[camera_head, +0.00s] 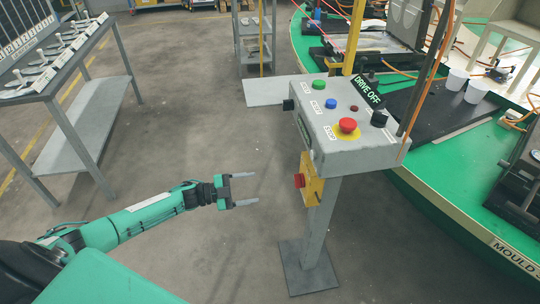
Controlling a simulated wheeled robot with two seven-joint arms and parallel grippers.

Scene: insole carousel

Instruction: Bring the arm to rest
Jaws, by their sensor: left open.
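My left arm (130,217) comes in from the lower left of the head view, green with dark joints. It stretches right over the bare floor. My left gripper (246,189) is open, its two grey fingers apart with nothing between them. It is to the left of the control pedestal (352,155) and looks apart from it, with a gap of floor showing between. My right gripper is outside the view.
The pedestal carries a red button (347,125), a green button (319,84), a "DRIVE OFF" sign (367,92) and a yellow box (312,180). A green carousel (430,185) curves along the right. A grey bench (62,75) stands at the left. Floor between is clear.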

